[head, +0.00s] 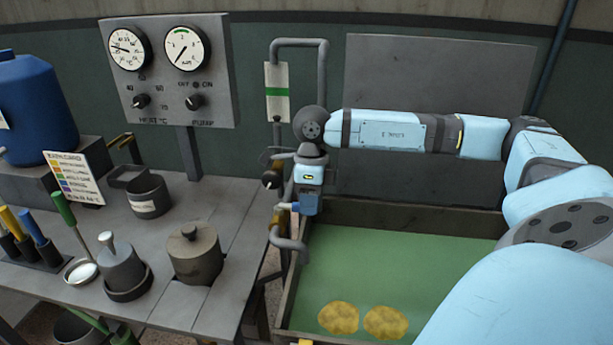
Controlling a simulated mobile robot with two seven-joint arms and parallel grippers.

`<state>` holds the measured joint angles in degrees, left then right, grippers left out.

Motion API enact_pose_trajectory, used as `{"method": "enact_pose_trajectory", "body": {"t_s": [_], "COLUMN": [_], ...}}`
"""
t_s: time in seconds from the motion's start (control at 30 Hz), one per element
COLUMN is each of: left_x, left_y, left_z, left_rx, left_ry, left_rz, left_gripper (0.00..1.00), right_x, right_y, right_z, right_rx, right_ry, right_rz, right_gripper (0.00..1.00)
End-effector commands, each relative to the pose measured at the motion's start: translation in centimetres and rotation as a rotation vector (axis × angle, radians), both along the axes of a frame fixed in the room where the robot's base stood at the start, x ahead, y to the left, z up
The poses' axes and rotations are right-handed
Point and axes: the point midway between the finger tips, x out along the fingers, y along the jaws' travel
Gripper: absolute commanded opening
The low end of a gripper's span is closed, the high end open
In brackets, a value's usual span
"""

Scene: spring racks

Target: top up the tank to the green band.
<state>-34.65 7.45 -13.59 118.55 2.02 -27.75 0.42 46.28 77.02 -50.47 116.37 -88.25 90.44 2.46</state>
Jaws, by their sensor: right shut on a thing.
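The tank (400,213) is a wide box at the right, with a dull rim and green inside. A white gauge strip with a green band (277,92) stands upright on the pipework behind it; I cannot read a level on it. Grey pipework (302,42) runs down at the tank's left corner. My right gripper (308,207) points down beside these pipes and is shut on a small blue piece, seemingly a tap handle; its fingertips are hard to make out. An orange-brown fitting (281,214) is just left of it. My left gripper is out of view.
Two yellow round pieces (362,320) lie in the tank. A panel with two dials (185,95) stands at the back left. The bench at left holds a lidded pot (194,254), a dark pan (148,196), a blue drum (35,108) and several colored-handled tools.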

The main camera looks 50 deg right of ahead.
Motion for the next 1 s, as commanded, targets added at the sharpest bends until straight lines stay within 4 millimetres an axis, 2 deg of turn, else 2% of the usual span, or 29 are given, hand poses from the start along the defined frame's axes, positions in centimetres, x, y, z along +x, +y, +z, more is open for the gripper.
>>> {"method": "enact_pose_trajectory", "body": {"t_s": [0.17,0.2,0.3,0.67,0.83,1.0], "left_x": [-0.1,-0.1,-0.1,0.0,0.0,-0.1], "left_y": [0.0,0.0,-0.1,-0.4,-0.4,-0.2], "left_z": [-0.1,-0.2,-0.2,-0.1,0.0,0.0], "left_rx": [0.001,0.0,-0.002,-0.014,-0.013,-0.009], "left_ry": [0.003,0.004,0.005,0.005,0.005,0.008], "left_rz": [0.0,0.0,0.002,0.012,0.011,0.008], "left_gripper": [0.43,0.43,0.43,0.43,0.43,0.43], "right_x": [0.1,0.1,0.1,0.1,0.4,0.9], "right_y": [-0.1,-0.1,0.0,-0.1,-0.5,-1.2], "right_z": [0.1,0.1,0.1,0.6,3.3,7.3], "right_rx": [-0.001,-0.001,-0.001,-0.001,0.0,0.001], "right_ry": [-0.003,-0.003,-0.002,-0.003,-0.005,-0.007], "right_rz": [0.001,0.001,0.001,0.0,-0.001,-0.001], "right_gripper": [0.0,0.3,0.48,0.48,0.48,0.48]}}
